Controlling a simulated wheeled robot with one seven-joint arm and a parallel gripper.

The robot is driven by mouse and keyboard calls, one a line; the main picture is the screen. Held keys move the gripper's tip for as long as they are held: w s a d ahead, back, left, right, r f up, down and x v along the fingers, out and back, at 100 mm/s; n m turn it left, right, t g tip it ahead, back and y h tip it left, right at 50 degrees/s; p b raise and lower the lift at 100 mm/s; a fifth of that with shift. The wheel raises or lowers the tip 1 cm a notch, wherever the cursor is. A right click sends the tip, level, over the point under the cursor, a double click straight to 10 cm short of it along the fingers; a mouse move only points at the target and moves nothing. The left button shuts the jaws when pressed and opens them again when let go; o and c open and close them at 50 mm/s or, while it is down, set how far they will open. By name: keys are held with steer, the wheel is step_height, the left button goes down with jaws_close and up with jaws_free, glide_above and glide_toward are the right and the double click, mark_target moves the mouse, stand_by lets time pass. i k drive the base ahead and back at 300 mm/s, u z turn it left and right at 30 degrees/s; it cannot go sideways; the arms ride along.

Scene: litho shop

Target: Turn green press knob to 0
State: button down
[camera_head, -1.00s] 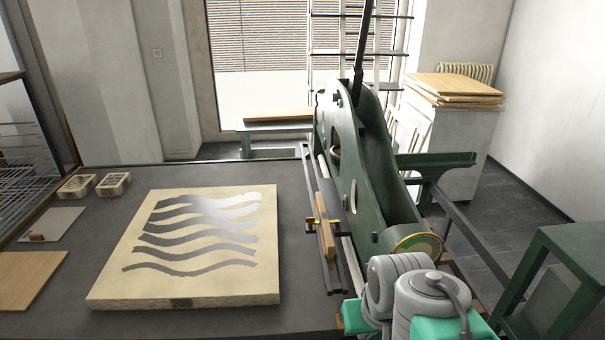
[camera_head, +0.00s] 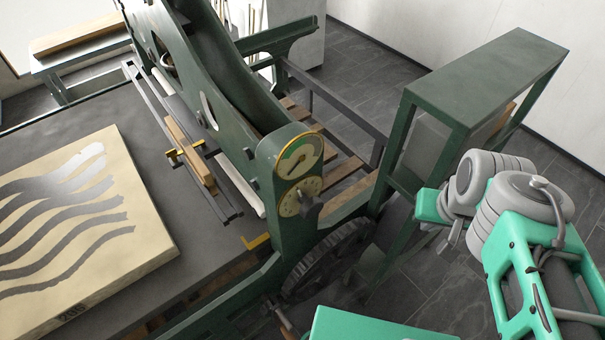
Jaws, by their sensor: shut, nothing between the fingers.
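The green press (camera_head: 228,75) stands left of centre. A dark knob (camera_head: 311,208) sits on a pale, marked dial plate (camera_head: 288,204) on its near end post. I cannot read the dial's marks or which one the knob points to. A round gauge (camera_head: 299,157) with a green sector and brass rim is just above. My gripper (camera_head: 447,240) shows small at the right, partly hidden by my grey and green arm joints. Its fingers look together with nothing in them. It is well to the right of the knob and apart from it.
A green stand (camera_head: 490,75) rises between the press and the right wall, close to my arm. A toothed wheel (camera_head: 330,258) is below the knob. The pale stone (camera_head: 110,240) lies on the press bed at left. Dark tiled floor (camera_head: 400,280) shows between press and arm.

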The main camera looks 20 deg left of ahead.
mark_target(311, 207)
steer(key=z, duration=1.25)
steer(key=k, duration=2.8)
steer(key=u, duration=1.45)
